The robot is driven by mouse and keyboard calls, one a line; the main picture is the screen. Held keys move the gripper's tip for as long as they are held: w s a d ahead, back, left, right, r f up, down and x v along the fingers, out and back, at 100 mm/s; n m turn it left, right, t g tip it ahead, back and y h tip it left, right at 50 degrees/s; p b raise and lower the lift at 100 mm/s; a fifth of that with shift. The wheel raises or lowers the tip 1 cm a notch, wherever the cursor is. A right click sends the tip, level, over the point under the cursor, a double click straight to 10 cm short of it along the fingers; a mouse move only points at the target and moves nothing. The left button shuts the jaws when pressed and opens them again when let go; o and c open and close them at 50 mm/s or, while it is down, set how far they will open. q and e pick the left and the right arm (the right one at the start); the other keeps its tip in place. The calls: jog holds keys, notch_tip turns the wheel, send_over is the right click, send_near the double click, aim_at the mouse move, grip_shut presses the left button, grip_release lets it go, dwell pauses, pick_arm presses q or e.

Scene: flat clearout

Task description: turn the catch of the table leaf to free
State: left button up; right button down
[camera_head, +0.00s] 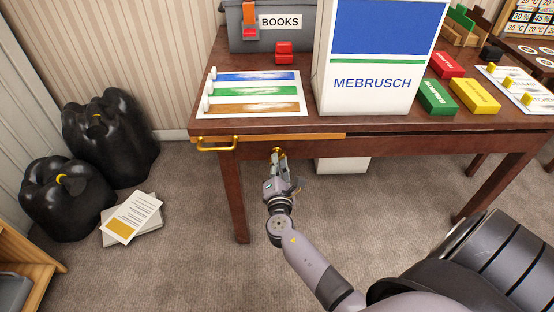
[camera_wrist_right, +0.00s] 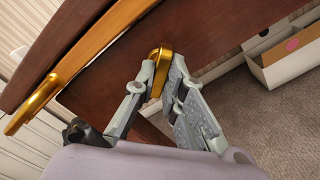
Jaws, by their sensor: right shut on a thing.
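The brass catch (camera_head: 278,151) sits on the front apron of the brown table (camera_head: 390,148), below the edge of the table leaf (camera_head: 290,137). My right gripper (camera_head: 278,161) is at the catch with its fingers pointing at the apron. In the right wrist view the gripper (camera_wrist_right: 157,88) is shut on the catch (camera_wrist_right: 160,62), whose rounded brass top shows between the fingertips. The fingers hide its lower part. A brass handle (camera_head: 217,145) is on the leaf's left end; it also shows in the right wrist view (camera_wrist_right: 33,104). My left gripper is not in view.
On the table stand a white MEBRUSCH box (camera_head: 375,85), a grey BOOKS box (camera_head: 262,42), a striped card (camera_head: 254,92) and coloured blocks (camera_head: 475,96). Black bags (camera_head: 110,135) and papers (camera_head: 131,218) lie on the floor at left. A white box (camera_head: 343,165) is under the table.

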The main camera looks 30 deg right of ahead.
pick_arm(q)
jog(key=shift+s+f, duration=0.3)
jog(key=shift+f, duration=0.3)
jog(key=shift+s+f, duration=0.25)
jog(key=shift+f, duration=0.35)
pick_arm(e)
jog(key=shift+f+n, duration=0.1)
jog(key=shift+n, duration=0.6)
pick_arm(q)
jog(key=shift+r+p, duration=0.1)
jog(key=shift+p, duration=0.3)
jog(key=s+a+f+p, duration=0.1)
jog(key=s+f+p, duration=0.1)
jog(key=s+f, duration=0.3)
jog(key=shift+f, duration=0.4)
pick_arm(e)
jog(key=shift+n, duration=2.2)
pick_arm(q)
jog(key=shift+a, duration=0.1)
